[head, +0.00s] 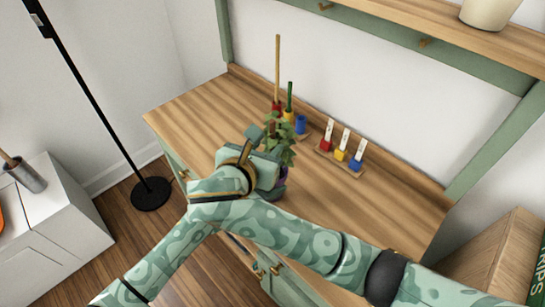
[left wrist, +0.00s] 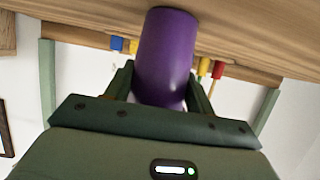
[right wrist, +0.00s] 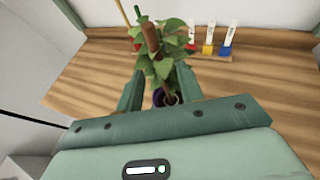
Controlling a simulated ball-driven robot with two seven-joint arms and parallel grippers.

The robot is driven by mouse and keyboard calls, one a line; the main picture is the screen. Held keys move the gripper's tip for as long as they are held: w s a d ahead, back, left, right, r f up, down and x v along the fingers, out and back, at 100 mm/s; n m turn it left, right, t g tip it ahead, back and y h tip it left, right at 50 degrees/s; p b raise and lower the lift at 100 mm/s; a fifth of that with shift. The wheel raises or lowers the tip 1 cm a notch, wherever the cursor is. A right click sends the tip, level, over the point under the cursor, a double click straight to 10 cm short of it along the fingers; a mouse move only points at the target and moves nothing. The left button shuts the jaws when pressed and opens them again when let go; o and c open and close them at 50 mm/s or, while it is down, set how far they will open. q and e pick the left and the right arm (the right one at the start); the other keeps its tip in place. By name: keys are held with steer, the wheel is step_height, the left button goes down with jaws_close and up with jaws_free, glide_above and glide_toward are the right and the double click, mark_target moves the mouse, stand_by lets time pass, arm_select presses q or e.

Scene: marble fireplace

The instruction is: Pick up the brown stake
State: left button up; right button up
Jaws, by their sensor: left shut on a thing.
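The brown stake (right wrist: 151,37) stands up among the leaves of a potted plant (right wrist: 172,65) in the right wrist view. My right gripper (right wrist: 158,84) is open, its fingers on either side of the plant's lower part; the stake's lower end is hidden by leaves. In the head view the right gripper (head: 264,143) is beside the plant (head: 280,135), and I cannot make out the stake clearly there. My left gripper (left wrist: 162,78) is shut on the purple pot (left wrist: 165,50), seen in the left wrist view. In the head view it is largely hidden.
Behind the plant stand a tall tan stick (head: 277,65) in a red block, a green stick (head: 289,95) and a blue holder (head: 300,124). Right of these, a small rack (head: 338,160) holds labelled red, yellow and blue blocks. The wooden desktop (head: 385,215) is clear at right.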

mark_target(274, 139)
steer(key=x, duration=0.6)
steer(key=shift+w+f, duration=0.15)
steer(key=shift+w, duration=0.05)
steer(key=c, duration=0.8)
jaws_close()
steer(key=shift+s+a, duration=0.1)
steer(key=shift+a, duration=0.05)
